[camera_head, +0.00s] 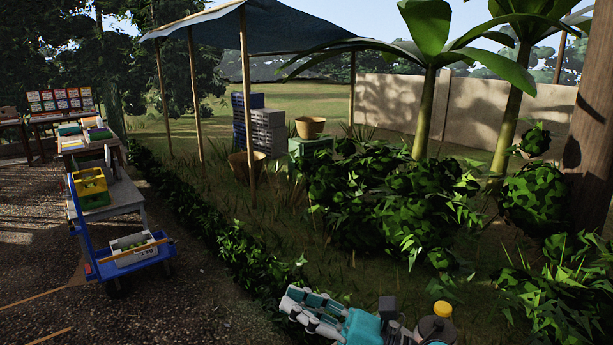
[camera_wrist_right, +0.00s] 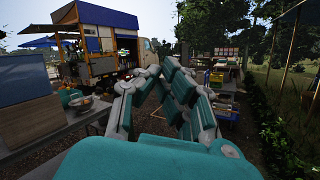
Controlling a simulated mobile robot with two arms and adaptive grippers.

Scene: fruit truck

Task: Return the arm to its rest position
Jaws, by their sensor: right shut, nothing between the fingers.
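My right gripper (camera_head: 290,302), teal and grey, shows at the bottom of the head view, pointing left. It also fills the lower middle of the right wrist view (camera_wrist_right: 158,76), where its fingers come together with nothing held between them. It hangs in the air, clear of the objects around it. My left gripper is in neither view.
A blue cart (camera_head: 92,245) with crates stands at left in the head view, beside a table (camera_head: 125,197). A hedge (camera_head: 195,215) runs along the gravel. The wrist view shows a food truck (camera_wrist_right: 90,55) and a counter (camera_wrist_right: 30,130) with a bowl (camera_wrist_right: 80,103).

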